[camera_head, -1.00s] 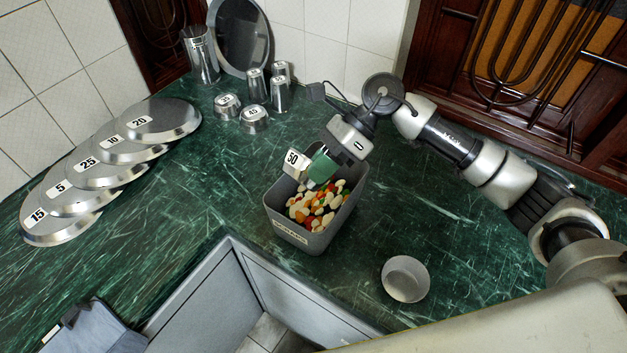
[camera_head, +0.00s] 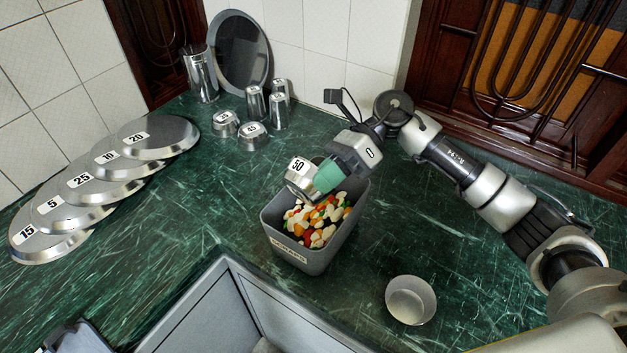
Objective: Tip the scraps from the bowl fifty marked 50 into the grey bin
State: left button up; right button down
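The metal bowl marked 50 (camera_head: 298,177) is over the back left part of the grey bin, tilted, with its label facing me. My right gripper (camera_head: 322,181), with green fingers, is shut on the bowl from the right. The grey bin (camera_head: 289,253), with a label on its front wall, stands on the green counter. Several coloured scraps (camera_head: 314,222) in white, orange, red and green lie inside it. The inside of the bowl is hidden from me. My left gripper is not in view; a grey part at the bottom left edge is probably mine.
Several numbered metal plates (camera_head: 84,187) overlap in a row at the left. Small metal bowls (camera_head: 252,132), cups (camera_head: 278,110) and a tall tumbler (camera_head: 200,75) stand at the back. An empty pale bowl (camera_head: 410,300) sits right of the bin. The counter between is clear.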

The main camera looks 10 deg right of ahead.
jog(key=shift+r, duration=0.55)
jog(key=shift+r, duration=0.1)
jog(key=shift+r+p, duration=0.55)
jog(key=shift+r, duration=1.4)
jog(key=shift+d, duration=0.1)
